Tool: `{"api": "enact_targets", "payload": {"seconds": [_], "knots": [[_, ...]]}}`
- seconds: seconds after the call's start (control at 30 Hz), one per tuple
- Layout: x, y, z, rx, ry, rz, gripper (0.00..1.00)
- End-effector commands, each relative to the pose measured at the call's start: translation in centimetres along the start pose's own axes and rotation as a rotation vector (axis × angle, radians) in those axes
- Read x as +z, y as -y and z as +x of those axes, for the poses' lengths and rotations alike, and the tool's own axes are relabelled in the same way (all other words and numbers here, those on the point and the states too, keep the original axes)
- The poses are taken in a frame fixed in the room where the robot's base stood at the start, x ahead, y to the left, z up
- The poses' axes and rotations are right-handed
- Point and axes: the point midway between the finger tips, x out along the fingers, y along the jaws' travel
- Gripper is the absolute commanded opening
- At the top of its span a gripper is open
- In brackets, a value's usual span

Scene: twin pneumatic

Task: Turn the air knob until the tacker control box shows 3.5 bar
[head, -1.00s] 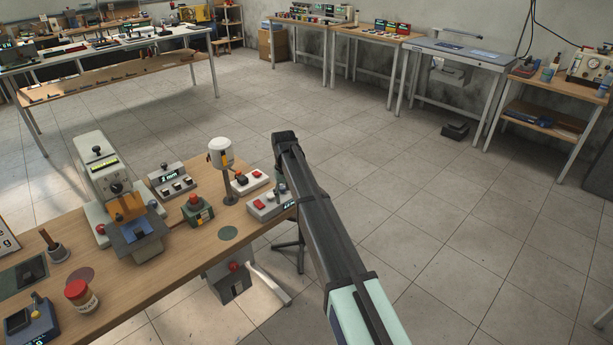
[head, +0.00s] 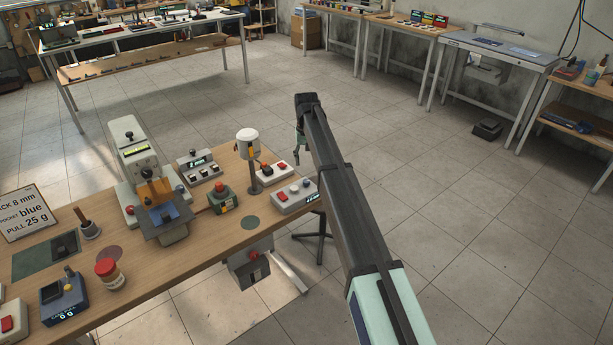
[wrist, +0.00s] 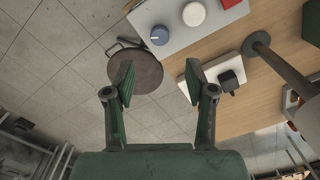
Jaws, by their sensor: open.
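A grey control box (head: 291,203) with a red button, a white button and a small lit display sits at the right end of the wooden bench. I take it for the tacker control box; its reading is too small to make out. In the wrist view the box's grey top (wrist: 178,42) carries a blue knob (wrist: 160,35) and a white round button (wrist: 194,14). My gripper (wrist: 158,82) is open and empty, its fingertips below the blue knob in the picture and apart from it. In the head view my gripper (head: 298,147) hangs beyond the box.
A round stool (wrist: 135,72) stands off the bench end. Floor to the right is open.

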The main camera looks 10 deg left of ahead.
Motion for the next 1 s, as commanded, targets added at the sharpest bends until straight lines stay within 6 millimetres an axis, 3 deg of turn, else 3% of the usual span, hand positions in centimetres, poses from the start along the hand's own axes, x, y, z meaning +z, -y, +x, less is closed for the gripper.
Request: {"api": "enact_targets", "payload": {"seconds": [0.2,0.43,0.63,0.93,0.97,1.0], "knots": [[0.1,0.0,4.2,0.0,0.002,0.0,0.55],[0.0,0.0,7.6,0.0,0.001,0.0,0.55],[0.0,0.0,9.0,0.0,-0.001,0.0,0.55],[0.0,0.0,9.2,0.0,-0.001,0.0,0.55],[0.0,0.0,9.2,0.0,-0.001,0.0,0.48],[0.0,0.0,9.2,0.0,-0.001,0.0,0.34]]}}
